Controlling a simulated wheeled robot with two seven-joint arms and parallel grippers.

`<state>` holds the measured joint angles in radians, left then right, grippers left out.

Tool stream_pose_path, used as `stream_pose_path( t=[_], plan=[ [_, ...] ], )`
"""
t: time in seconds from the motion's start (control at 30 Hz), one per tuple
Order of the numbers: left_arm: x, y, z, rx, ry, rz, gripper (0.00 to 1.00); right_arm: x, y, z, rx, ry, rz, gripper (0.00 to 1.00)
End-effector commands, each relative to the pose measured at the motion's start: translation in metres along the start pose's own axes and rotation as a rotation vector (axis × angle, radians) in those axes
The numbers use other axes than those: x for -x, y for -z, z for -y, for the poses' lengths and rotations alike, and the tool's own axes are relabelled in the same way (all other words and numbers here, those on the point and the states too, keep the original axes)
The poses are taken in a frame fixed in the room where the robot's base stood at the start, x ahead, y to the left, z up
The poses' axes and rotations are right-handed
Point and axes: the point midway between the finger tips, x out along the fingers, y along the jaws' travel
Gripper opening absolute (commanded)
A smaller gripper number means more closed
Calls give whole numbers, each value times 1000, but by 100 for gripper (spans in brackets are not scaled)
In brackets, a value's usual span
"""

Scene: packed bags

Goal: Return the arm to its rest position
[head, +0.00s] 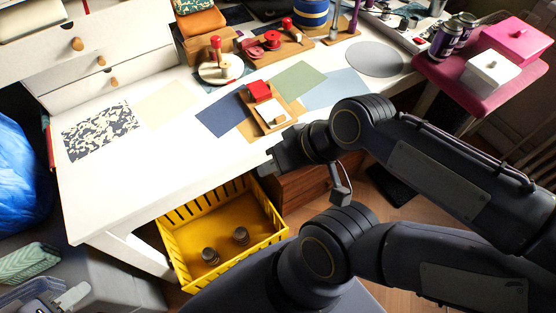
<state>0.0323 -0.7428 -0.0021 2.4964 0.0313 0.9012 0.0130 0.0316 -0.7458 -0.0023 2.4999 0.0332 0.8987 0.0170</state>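My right arm (455,185) fills the lower right of the head view, folded at its joints, with its links dark grey. My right gripper (272,160) is at the end of this arm, over the front edge of the white table and close to the yellow basket. It is seen from behind and the side, so its fingers cannot be made out clearly. I see nothing held in it.
The white table (150,185) bears coloured sheets, a wooden board (252,126) with red and white boxes, and several items at the back. A yellow basket (178,252) with two jars stands below the front edge. A pink stand (462,88) is at the right.

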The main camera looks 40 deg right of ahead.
Motion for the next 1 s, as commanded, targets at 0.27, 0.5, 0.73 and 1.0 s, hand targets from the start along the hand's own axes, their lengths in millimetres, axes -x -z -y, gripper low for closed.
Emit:
stream_pose_path(
  t=[0.27, 0.5, 0.73, 1.0],
  plan=[
    [12, 6, -6, 0, 0, 0, 36, 13, 7, 6, 3, -1, 1, 33],
    [70, 36, -32, 0, 0, 0, 36, 70, 36, 32, 4, -2, 1, 33],
    [90, 46, -41, 0, 0, 0, 36, 90, 46, 41, 5, -2, 2, 33],
    [86, 44, -40, 0, 0, 1, 36, 87, 44, 40, 5, -2, 2, 33]
  ],
)
